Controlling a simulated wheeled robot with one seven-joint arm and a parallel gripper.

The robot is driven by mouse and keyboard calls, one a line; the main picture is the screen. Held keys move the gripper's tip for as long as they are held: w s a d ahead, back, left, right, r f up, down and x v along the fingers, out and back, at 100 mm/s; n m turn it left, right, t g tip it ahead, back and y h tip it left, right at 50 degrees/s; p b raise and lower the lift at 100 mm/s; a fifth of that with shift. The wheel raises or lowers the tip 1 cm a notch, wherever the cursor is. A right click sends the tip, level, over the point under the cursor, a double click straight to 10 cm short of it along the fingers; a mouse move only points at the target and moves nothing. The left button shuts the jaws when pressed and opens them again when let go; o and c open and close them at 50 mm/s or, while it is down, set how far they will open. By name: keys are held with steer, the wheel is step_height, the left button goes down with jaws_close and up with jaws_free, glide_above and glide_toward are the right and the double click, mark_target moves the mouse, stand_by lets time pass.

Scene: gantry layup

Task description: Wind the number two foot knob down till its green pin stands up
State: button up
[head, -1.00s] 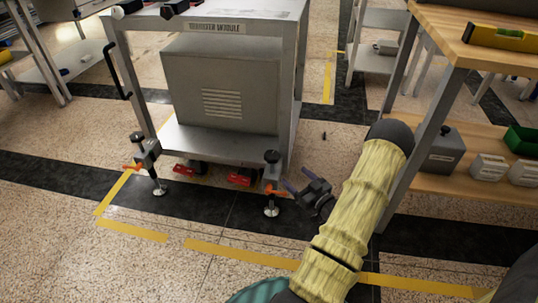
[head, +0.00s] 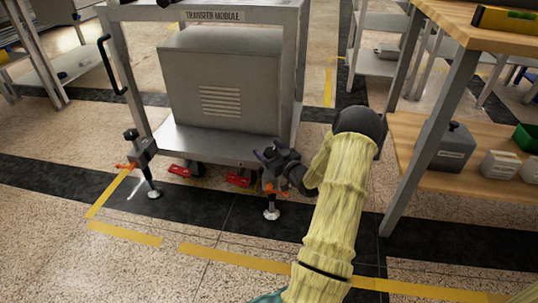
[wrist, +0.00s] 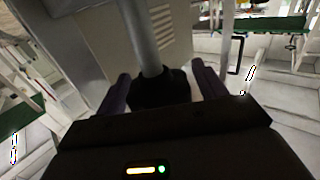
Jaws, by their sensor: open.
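The transfer module cart (head: 222,146) has two front feet with black knobs. The left foot's knob (head: 131,135) stands clear. At the right foot (head: 271,212), my gripper (head: 273,156) is at knob height and hides the knob in the head view. In the wrist view a dark round knob (wrist: 160,90) below a grey post sits between my gripper's two purple fingers (wrist: 160,80). The fingers are open, with gaps visible on both sides. I cannot read a number on either foot. No green pin shows.
Orange levers stick out at both feet, the left one (head: 124,166) clear of my arm. Red casters (head: 239,177) sit under the cart. A wooden workbench (head: 462,28) stands close on the right. Yellow floor tape (head: 122,234) runs in front; floor there is free.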

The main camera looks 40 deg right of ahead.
steer(key=shift+w, duration=0.1)
steer(key=c, duration=1)
steer(key=shift+r+m+h+p, duration=0.1)
steer(key=shift+m+h+p, duration=0.35)
steer(key=shift+h, duration=0.15)
